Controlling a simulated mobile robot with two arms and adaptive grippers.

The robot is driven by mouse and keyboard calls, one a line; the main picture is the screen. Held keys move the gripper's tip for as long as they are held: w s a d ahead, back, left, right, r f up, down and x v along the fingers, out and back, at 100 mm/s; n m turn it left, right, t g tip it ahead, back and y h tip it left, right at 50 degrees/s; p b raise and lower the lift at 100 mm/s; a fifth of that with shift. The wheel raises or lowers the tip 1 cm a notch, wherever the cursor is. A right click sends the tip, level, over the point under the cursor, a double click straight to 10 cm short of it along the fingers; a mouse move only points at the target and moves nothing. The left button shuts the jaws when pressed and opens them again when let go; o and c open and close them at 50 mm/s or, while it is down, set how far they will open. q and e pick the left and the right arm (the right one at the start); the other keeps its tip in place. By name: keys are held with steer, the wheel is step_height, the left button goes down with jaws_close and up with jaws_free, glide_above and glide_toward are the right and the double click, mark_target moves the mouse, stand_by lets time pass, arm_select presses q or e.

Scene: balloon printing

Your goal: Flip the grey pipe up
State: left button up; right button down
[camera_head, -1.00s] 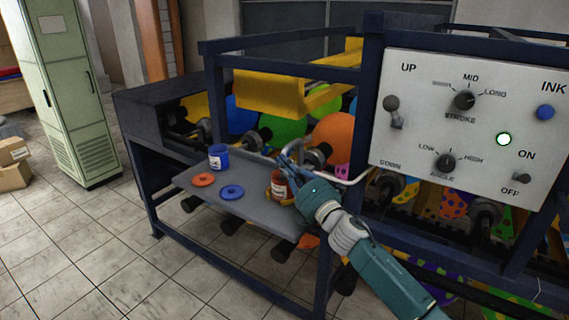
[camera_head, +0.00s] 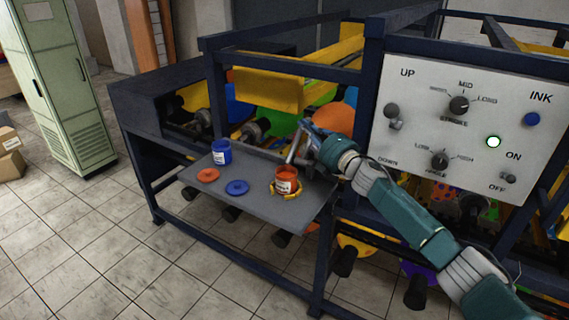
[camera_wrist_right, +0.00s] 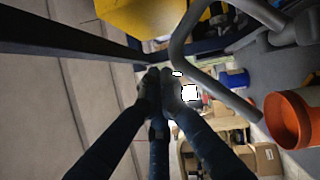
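The grey pipe (camera_head: 294,148) shows beside the shelf's back edge, just left of my right gripper (camera_head: 309,127); part of it is hidden behind the gripper. In the right wrist view the pipe (camera_wrist_right: 220,91) is a bent grey tube running to the right of the fingers, with a gap in the picture. My right gripper (camera_wrist_right: 160,82) has its dark fingers converging with the tips together, and nothing shows between them. I cannot tell whether it touches the pipe. My left gripper is not in view.
A grey shelf (camera_head: 256,207) holds an open orange ink pot (camera_head: 285,183), a blue pot (camera_head: 221,154), and orange (camera_head: 207,175) and blue (camera_head: 237,187) lids. A control panel (camera_head: 470,125) stands to the right. Dark blue frame bars (camera_head: 372,80) are close to my arm.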

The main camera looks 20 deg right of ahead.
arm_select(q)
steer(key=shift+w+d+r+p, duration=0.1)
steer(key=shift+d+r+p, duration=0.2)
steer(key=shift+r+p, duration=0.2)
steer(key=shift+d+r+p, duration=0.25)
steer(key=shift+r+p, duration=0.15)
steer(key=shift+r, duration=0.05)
arm_select(e)
steer(key=shift+w+d+m+g, duration=0.15)
steer(key=shift+w+d+m, duration=0.25)
steer(key=shift+w+d, duration=0.3)
steer(key=shift+w+d+m+g, duration=0.15)
steer(key=shift+w+d+m, duration=0.3)
steer(key=shift+d, duration=0.4)
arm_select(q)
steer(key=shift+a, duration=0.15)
